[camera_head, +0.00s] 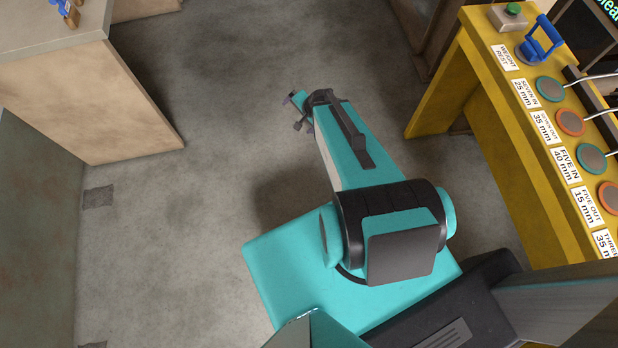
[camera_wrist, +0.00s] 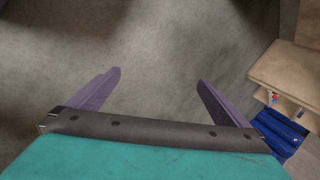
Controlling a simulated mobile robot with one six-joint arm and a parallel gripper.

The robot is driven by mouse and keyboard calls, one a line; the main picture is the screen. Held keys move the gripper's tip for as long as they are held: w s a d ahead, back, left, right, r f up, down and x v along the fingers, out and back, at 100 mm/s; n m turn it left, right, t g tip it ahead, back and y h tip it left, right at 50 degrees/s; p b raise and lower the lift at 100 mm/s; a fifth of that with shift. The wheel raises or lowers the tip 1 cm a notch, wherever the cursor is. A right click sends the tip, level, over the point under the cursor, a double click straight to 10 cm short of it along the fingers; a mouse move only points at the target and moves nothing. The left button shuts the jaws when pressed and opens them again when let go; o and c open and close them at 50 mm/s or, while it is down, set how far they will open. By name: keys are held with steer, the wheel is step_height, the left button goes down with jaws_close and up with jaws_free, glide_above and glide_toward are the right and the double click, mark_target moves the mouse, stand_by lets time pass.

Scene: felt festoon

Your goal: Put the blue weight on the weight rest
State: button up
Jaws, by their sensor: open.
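The blue weight (camera_head: 541,41), with a looped handle, stands upright at the far end of the yellow bench (camera_head: 445,100). It sits on a round grey pad, which I take to be the weight rest (camera_head: 523,57), beside the WEIGHT REST label (camera_head: 505,57). My gripper (camera_head: 296,110) is over bare floor, well left of the bench and apart from the weight. In the wrist view my gripper (camera_wrist: 159,77) has its two purple fingers spread wide with only floor between them. The weight does not clearly show in the wrist view.
Round pads with green or orange rims (camera_head: 570,122) and labels line the bench, with metal rods at its right. A pale counter (camera_head: 50,35) at upper left holds a small blue item (camera_head: 66,10). Floor between is clear.

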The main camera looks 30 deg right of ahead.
steer(key=s+a+f+n+g+y, duration=0.1)
steer(key=s+a+f+n+g, duration=0.25)
steer(key=s, duration=0.25)
steer(key=s+a+f+n+g, duration=0.2)
steer(key=s+a+n, duration=0.1)
steer(key=s+a, duration=0.3)
steer(key=s+a+n+g+h, duration=0.1)
steer(key=s+n+g, duration=0.5)
steer(key=s, duration=1.1)
steer(key=shift+s+f+n+h, duration=0.25)
steer(key=shift+f+n+h, duration=0.15)
steer(key=shift+n+h, duration=0.35)
